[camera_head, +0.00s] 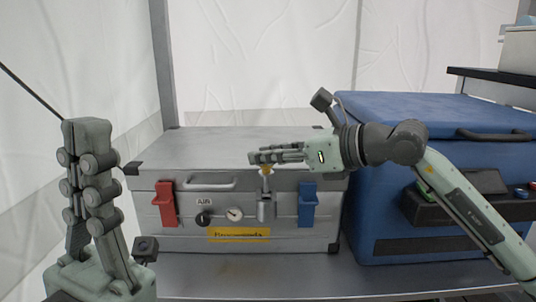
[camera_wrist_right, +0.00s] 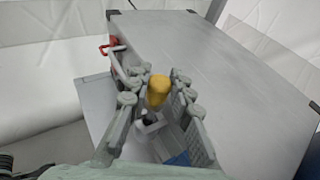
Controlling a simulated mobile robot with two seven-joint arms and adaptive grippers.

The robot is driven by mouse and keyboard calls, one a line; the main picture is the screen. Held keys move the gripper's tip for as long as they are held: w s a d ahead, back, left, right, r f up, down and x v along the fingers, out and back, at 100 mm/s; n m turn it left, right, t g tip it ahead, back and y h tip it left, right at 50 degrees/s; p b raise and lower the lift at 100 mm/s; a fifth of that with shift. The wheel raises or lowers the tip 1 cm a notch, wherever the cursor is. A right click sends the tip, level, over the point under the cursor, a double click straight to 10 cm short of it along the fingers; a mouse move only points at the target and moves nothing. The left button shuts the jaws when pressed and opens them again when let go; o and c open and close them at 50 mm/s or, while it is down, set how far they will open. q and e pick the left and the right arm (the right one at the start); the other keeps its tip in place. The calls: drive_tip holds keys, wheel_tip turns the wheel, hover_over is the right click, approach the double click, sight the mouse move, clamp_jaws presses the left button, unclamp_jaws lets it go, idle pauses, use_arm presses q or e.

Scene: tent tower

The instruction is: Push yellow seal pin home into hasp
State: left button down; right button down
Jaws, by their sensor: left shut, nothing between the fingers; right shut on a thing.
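The yellow seal pin (camera_wrist_right: 158,90) is between the fingers of my right gripper (camera_wrist_right: 156,88). In the head view only a small yellow part of the pin (camera_head: 266,170) shows below the fingers of my right gripper (camera_head: 264,158), right above the metal hasp (camera_head: 264,208) on the grey case's front. The hasp (camera_wrist_right: 150,124) also shows below the pin in the right wrist view. I cannot tell how deep the pin sits in it. My left gripper (camera_head: 88,150) is shut and empty, pointing up at the left, apart from the case.
The grey case (camera_head: 318,228) has a red latch (camera_head: 166,204), a blue latch (camera_head: 308,204), a handle (camera_head: 210,184) and a gauge (camera_head: 234,214). A large blue case (camera_head: 400,225) stands close on its right. The grey lid top is clear.

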sight(270, 169)
drive_tip(key=shift+f, duration=0.1)
drive_tip(key=shift+f+b, duration=0.95)
drive_tip(key=shift+f, duration=0.15)
drive_tip(key=shift+f, duration=0.15)
drive_tip(key=c, duration=1.4)
unclamp_jaws()
drive_tip(key=shift+o, duration=0.6)
drive_tip(key=shift+f, duration=0.1)
drive_tip(key=v, duration=0.8)
drive_tip(key=shift+r, duration=0.3)
drive_tip(key=shift+s, duration=0.1)
